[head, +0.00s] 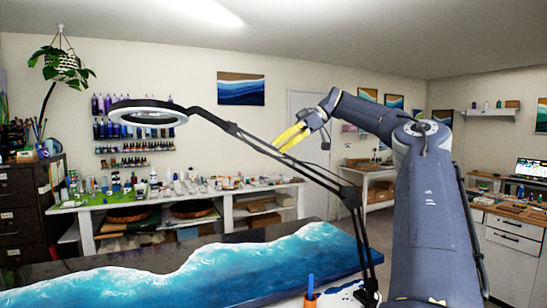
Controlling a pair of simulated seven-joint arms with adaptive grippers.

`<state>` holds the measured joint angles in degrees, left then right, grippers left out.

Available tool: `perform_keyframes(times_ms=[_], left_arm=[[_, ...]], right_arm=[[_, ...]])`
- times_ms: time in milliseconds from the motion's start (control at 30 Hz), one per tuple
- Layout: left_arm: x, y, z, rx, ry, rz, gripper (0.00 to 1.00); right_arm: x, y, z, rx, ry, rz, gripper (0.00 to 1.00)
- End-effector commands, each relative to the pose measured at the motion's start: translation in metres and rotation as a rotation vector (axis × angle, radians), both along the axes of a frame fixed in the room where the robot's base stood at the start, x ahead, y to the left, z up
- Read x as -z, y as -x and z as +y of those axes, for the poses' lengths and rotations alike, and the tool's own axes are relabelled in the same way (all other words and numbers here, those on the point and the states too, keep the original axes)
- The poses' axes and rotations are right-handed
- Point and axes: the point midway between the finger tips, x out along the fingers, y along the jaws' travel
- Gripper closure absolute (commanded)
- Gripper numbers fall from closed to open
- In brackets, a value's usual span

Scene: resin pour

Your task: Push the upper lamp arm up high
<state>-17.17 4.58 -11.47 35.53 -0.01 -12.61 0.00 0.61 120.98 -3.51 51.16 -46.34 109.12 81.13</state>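The magnifier lamp's round white ring head (150,118) hangs at the left of the head view. Its black upper arm (238,133) slopes down to the right to an elbow (350,196). A dark lower arm (362,240) stands below that elbow at the table's right end. My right gripper (279,148), with yellow fingers, points down and left at the upper lamp arm's middle. Its fingertips overlap the arm in the picture; whether they touch cannot be told. The fingers lie near each other and hold nothing visible. My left gripper is out of view.
A blue and white resin table (230,265) fills the lower front. A small orange cup (310,299) with a blue stick stands near the lamp base. A cluttered green-topped bench (105,203) runs behind. The air above the upper lamp arm looks clear.

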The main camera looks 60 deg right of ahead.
Motion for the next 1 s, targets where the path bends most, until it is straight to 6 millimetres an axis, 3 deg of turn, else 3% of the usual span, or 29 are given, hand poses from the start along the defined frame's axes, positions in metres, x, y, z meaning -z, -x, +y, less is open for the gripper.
perform_keyframes(times_ms=[567,600,800,1000], left_arm=[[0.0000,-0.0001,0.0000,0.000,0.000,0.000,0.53],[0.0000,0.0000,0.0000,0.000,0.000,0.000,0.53],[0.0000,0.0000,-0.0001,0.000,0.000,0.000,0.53],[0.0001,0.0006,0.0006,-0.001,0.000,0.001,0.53]], right_arm=[[-0.0090,0.0036,-0.0012,-0.002,-0.017,-0.026,1.00],[-0.0089,0.0036,-0.0013,-0.002,-0.017,-0.026,0.89],[-0.0077,0.0037,-0.0019,-0.002,-0.016,-0.024,0.66],[-0.0071,0.0036,-0.0023,-0.001,-0.016,-0.023,0.66]])
